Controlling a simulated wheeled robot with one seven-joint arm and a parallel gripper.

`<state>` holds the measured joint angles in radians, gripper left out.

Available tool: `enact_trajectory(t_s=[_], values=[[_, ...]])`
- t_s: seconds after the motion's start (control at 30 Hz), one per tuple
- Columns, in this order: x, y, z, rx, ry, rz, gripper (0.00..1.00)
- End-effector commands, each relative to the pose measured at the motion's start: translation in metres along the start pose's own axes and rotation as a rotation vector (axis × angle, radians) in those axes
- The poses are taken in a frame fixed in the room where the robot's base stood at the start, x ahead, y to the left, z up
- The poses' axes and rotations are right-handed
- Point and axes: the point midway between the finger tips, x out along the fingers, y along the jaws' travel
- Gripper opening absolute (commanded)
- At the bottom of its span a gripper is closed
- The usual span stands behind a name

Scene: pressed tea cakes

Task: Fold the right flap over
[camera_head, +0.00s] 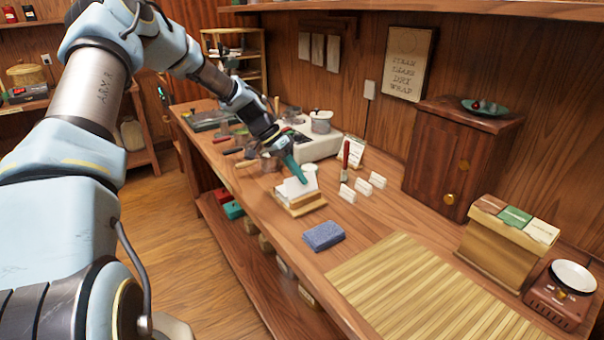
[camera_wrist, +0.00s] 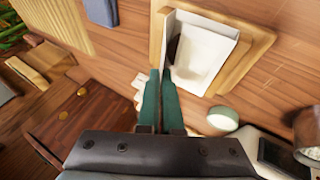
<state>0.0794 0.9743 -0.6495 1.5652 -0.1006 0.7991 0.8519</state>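A white paper wrapper (camera_wrist: 205,62) lies in a pale wooden folding frame (camera_wrist: 247,65). Its edges stand up as flaps, and a dark patch, perhaps the tea cake, shows inside at one side. In the head view the wrapper (camera_head: 291,187) and wooden frame (camera_head: 307,208) sit near the bench's front edge. My gripper (camera_wrist: 162,72) points down beside one upright flap, its teal fingers nearly together. Its tips also show close to the wrapper in the head view (camera_head: 301,180). I cannot tell whether the tips touch the paper; no paper is clearly pinched between them.
A folded blue cloth (camera_head: 323,236) and a slatted bamboo mat (camera_head: 420,290) lie nearer on the bench (camera_head: 375,228). A white cup (camera_wrist: 222,119) stands close to the frame. Small white cards (camera_head: 347,193) and a red-handled brush (camera_head: 346,155) stand behind it.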

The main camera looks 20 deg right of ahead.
Motion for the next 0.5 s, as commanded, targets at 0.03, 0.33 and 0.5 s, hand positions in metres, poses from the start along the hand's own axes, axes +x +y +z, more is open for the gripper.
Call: enact_trajectory(t_s=[0.03,0.33,0.5], values=[[0.001,-0.005,0.0,-0.018,0.005,0.039,0.0],[0.005,-0.018,0.001,-0.109,0.004,0.258,0.0],[0.006,-0.022,0.002,-0.144,0.001,0.344,0.0]])
